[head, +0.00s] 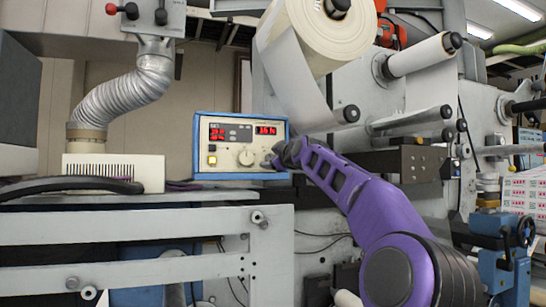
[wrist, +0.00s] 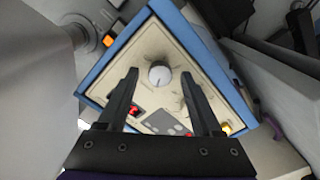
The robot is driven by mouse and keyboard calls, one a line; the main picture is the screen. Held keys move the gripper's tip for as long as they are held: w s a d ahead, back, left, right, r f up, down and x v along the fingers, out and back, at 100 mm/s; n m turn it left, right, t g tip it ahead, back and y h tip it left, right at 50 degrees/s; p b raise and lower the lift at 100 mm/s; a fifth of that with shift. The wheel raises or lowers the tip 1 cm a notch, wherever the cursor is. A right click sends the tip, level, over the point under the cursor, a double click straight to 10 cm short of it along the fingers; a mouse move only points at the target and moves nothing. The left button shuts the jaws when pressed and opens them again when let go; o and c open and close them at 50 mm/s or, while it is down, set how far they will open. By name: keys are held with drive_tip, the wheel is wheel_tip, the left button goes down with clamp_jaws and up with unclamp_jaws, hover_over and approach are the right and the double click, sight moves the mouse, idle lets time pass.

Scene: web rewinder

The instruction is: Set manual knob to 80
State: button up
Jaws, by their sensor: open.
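A blue-framed control box (head: 203,124) with a pale front panel stands on the machine bed in the head view. In the wrist view the knob (wrist: 159,73) appears in the gap between my fingertips. My gripper (wrist: 159,77) is open and empty, facing the panel. In the head view my gripper (head: 276,160) is just right of the knob. Whether the fingers reach around the knob is unclear.
Red displays (head: 267,130) are lit above the knob, their digits not clearly legible. A white vented box with a silver hose (head: 137,90) stands left. A paper roll (head: 310,38) and hanging web are above right.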

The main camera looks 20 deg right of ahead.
clamp_jaws()
idle(0.5)
drive_tip(key=shift+d+m, duration=0.1)
drive_tip(key=shift+m, duration=11.7)
